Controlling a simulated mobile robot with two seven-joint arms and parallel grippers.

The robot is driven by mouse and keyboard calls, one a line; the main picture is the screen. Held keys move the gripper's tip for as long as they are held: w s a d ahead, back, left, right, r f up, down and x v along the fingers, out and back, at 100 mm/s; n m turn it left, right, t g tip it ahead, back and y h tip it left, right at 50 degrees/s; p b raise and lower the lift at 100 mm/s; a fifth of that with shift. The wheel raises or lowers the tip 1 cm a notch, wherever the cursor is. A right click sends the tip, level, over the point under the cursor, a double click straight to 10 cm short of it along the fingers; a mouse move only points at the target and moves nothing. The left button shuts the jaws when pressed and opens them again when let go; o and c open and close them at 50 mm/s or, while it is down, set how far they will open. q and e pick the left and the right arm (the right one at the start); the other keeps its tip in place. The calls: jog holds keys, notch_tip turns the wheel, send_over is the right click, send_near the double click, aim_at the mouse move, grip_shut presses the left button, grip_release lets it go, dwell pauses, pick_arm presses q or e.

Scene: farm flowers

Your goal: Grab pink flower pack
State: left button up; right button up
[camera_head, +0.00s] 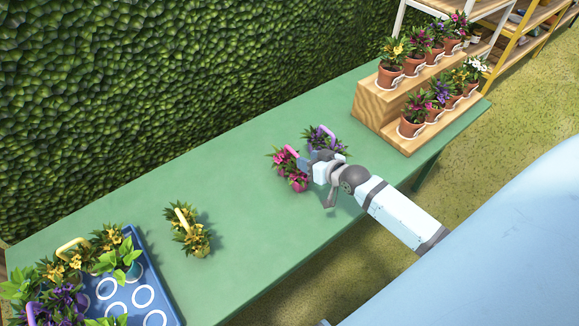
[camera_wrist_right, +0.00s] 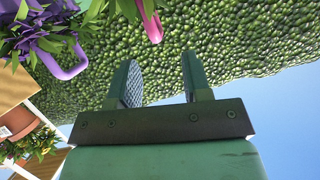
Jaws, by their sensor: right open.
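The pink flower pack (camera_head: 292,180) stands on the green table, with pink blooms, green leaves and a pink handle (camera_head: 291,151). My right gripper (camera_head: 308,162) is just to its right in the head view and partly covers it. In the right wrist view, the gripper (camera_wrist_right: 160,85) has its two fingers apart with nothing between them. The end of the pink handle (camera_wrist_right: 151,24) shows above the fingers in that view, apart from them. My left gripper is not in view.
A purple flower pack (camera_head: 325,138) stands close behind my right gripper; its purple handle (camera_wrist_right: 66,68) also shows in the wrist view. A yellow pack (camera_head: 190,235) and a blue tray (camera_head: 163,290) are to the left. A wooden stand (camera_head: 372,103) holds potted flowers at the right.

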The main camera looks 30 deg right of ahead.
aim_at(296, 153)
jog(key=x, duration=0.2)
jog(key=shift+w+a+f, duration=0.1)
jog(key=shift+w, duration=0.3)
jog(key=x, duration=0.5)
jog(key=shift+w+d+p, duration=0.15)
jog(key=shift+d+p, duration=0.15)
jog(key=shift+p, duration=0.05)
grip_shut()
